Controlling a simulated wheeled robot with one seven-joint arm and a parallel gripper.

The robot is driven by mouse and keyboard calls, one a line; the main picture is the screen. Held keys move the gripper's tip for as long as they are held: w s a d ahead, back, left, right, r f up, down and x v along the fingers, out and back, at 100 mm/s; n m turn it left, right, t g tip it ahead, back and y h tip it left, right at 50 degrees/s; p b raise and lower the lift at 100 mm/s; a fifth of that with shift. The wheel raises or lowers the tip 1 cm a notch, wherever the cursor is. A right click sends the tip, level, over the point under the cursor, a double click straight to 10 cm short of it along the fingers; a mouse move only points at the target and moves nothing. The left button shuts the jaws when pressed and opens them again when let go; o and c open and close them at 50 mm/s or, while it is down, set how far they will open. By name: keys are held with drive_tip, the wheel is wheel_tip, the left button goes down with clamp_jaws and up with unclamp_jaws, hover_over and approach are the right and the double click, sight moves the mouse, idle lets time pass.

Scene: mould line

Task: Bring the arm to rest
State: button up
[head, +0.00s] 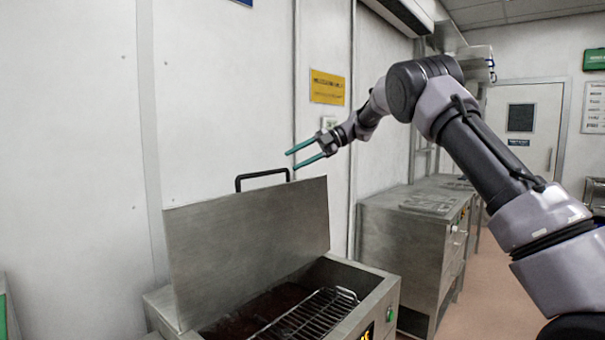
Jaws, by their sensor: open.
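My gripper (291,159) is at the end of my raised arm, in the middle of the head view. Its two teal fingers are apart and point left, with nothing between them. It is in the air, above and a little to the right of the black handle on the raised lid (250,245) of a steel tank. The fingers look clear of the handle and the wall, but the exact distance is hard to tell.
The steel tank (384,300) stands open below, with a wire rack (310,316) in it. Steel cabinets (405,235) stand along the wall behind. A yellow sign (327,87) is on the wall. The floor (490,290) at the right looks free up to a door (525,130).

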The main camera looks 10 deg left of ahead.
drive_tip(key=s+d+r+n+t+h, duration=0.2)
drive_tip(key=s+d+r+n+t, duration=0.15)
drive_tip(key=s+d+n, duration=0.65)
drive_tip(key=s+d+r+n+t+h, duration=0.25)
drive_tip(key=s+d+r+n, duration=0.3)
drive_tip(key=d, duration=0.75)
drive_tip(key=s+d+f+n+t+h, duration=0.2)
drive_tip(key=s+d+f+n+h, duration=0.1)
drive_tip(key=s+d+n, duration=0.4)
drive_tip(key=s+d+f+n+t+h, duration=0.3)
drive_tip(key=s+d+f+n, duration=0.2)
drive_tip(key=s+n, duration=0.6)
drive_tip(key=shift+s+d+f, duration=0.35)
drive_tip(key=shift+s+d, duration=0.6)
drive_tip(key=shift+s, duration=0.2)
